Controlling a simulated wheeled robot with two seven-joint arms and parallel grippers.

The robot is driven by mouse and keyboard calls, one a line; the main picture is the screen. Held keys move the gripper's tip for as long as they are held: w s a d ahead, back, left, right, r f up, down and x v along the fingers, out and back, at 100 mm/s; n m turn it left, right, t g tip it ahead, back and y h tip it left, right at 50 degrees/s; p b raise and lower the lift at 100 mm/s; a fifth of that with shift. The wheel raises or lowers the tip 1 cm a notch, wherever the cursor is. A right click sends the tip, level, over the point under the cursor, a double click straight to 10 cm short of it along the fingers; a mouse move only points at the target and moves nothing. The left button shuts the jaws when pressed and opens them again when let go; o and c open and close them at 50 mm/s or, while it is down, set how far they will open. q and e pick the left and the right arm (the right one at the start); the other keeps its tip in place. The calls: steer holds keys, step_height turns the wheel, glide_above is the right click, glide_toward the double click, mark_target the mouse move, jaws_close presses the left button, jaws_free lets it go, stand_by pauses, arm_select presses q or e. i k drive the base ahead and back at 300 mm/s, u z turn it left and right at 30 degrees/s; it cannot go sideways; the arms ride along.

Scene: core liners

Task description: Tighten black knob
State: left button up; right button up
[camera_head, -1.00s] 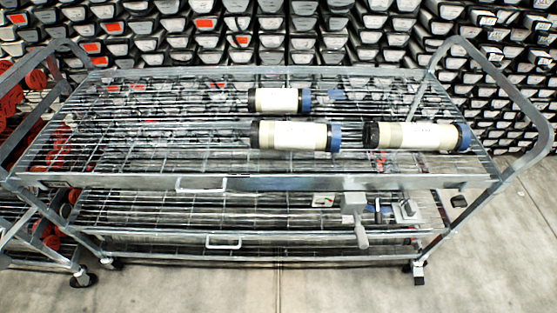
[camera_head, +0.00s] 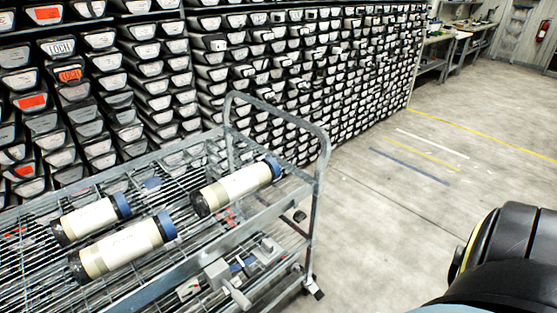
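Three cream core liners lie on the top wire shelf of the metal cart (camera_head: 290,192). One liner (camera_head: 240,186) is at the right, near the cart's handle. A front-left liner (camera_head: 125,245) and a back-left liner (camera_head: 90,219) lie side by side. Each has a blue end at upper right and a black end at lower left: the right liner's black end (camera_head: 199,205), the front-left one's (camera_head: 78,268), the back-left one's (camera_head: 60,234). I cannot tell which black part is the knob. Neither gripper is in view; a dark part of my body shows at lower right.
A grey metal clamp-like device (camera_head: 222,278) with a handle sits on the lower shelf. A tall rack (camera_head: 290,60) of labelled trays stands behind the cart. The floor (camera_head: 385,225) to the right is open, with workbenches (camera_head: 440,50) and a fire extinguisher (camera_head: 543,32) far back.

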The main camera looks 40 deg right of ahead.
mark_target(299, 216)
steer(key=z, duration=1.6)
steer(key=k, duration=0.5)
steer(key=z, duration=1)
steer(key=i, duration=0.9)
steer(key=u, duration=1.95)
